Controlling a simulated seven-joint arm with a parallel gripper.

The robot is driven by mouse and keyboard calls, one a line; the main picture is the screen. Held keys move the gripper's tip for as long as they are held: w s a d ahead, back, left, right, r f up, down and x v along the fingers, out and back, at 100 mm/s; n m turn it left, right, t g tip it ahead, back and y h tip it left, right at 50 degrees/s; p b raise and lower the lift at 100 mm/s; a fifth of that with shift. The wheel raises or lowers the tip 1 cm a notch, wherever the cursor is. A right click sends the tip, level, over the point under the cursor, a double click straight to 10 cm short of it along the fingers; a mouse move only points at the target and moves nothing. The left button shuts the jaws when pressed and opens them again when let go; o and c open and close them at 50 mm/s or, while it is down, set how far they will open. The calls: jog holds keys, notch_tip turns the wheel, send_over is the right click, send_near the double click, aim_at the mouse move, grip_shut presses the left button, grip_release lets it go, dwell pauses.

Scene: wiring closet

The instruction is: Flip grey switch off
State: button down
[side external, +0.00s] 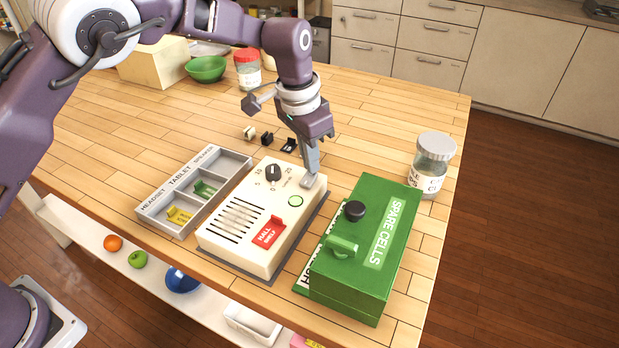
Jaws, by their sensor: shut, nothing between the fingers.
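A cream box (236,248) with a speaker grille stands on the wooden table. A small grey part, seemingly the grey switch (307,182), is at the box's far right corner. My gripper (312,172) points down at that corner, shut and empty, with its fingertips at or just above the grey part. The fingers partly cover it, so I cannot tell its position or whether they touch.
A green box (375,250) marked SPARE CELLS, with a black knob, stands close on the right. A grey divided tray (160,226) lies left. A glass jar (432,163) stands near the right table edge.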

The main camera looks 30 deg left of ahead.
jog(key=shift+f, duration=0.55)
jog(key=shift+r, duration=3.55)
